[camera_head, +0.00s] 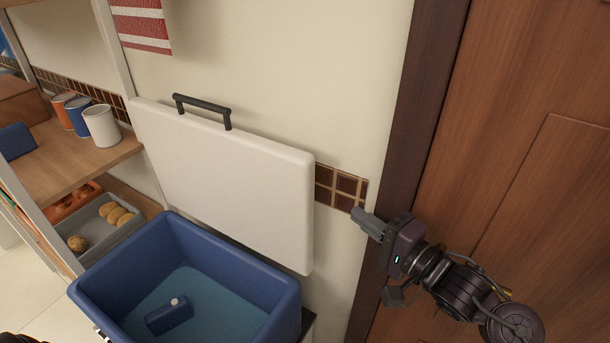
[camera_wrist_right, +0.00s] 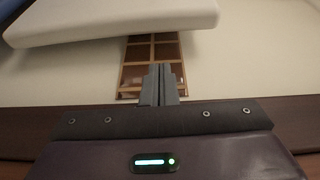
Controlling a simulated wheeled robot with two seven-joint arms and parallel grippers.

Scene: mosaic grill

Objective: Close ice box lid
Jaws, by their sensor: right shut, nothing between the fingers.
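The ice box (camera_head: 205,250) is a blue open-topped box at the lower middle of the head view. A small blue object with a white cap (camera_head: 170,316) lies inside it. Its white lid (camera_head: 225,175) stands raised and tilted at the back of the box, near the wall, with a dark handle (camera_head: 203,105) on its upper edge. My right gripper (camera_head: 360,218) is shut and empty, to the right of the lid and apart from it. In the right wrist view, the shut fingers (camera_wrist_right: 158,82) point toward the wall, and the lid (camera_wrist_right: 110,20) shows at upper left. My left gripper is not in view.
A wooden shelf (camera_head: 75,160) with several cups stands at the left. Below it is a grey tray (camera_head: 108,233) with round brown items. A brown wooden door (camera_head: 530,130) and its dark frame are at the right. Brown tiles (camera_head: 340,188) line the wall behind the lid.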

